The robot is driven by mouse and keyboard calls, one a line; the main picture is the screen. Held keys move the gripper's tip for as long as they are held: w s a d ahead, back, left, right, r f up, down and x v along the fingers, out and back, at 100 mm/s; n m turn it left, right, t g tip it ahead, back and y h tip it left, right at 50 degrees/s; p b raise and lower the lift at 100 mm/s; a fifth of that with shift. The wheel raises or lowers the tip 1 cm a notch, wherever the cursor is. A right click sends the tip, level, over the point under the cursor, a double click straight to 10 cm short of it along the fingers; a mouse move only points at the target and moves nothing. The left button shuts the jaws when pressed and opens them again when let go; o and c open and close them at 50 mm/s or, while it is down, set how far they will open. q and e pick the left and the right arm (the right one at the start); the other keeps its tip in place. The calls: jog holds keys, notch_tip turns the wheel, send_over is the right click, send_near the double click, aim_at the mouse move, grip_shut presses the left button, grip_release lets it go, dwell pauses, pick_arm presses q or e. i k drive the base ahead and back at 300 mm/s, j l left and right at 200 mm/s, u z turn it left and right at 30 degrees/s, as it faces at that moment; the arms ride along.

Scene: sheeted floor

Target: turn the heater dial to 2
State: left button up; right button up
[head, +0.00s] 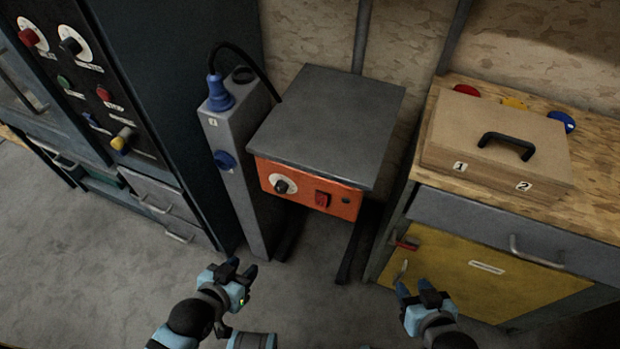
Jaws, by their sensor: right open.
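The heater is an orange box (340,205) under a flat dark grey plate (330,125), standing in the middle of the head view. Its dial (284,186) has a black knob on a round white face at the left of the orange front. The dial's marks are too small to read, so I cannot tell its setting. My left gripper (241,268) is below and left of the dial, apart from it, and looks open and empty. My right gripper (415,287) is open and empty, below and right of the heater, in front of the yellow door.
A red switch (322,200) sits right of the dial. A grey post (238,165) with a blue plug stands close on the left. A dark panel with knobs (95,75) is farther left. A wooden bench (590,200) with a lidded box (500,140) stands right.

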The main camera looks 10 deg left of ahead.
aim_at(281, 187)
jog(key=k+j, duration=0.1)
jog(key=j, duration=0.35)
jog(key=k+j, duration=0.1)
jog(key=j, duration=0.8)
jog(key=k+j, duration=0.15)
jog(key=j, duration=0.3)
jog(key=k+j, duration=0.1)
jog(key=j, duration=0.4)
jog(key=i+j, duration=0.3)
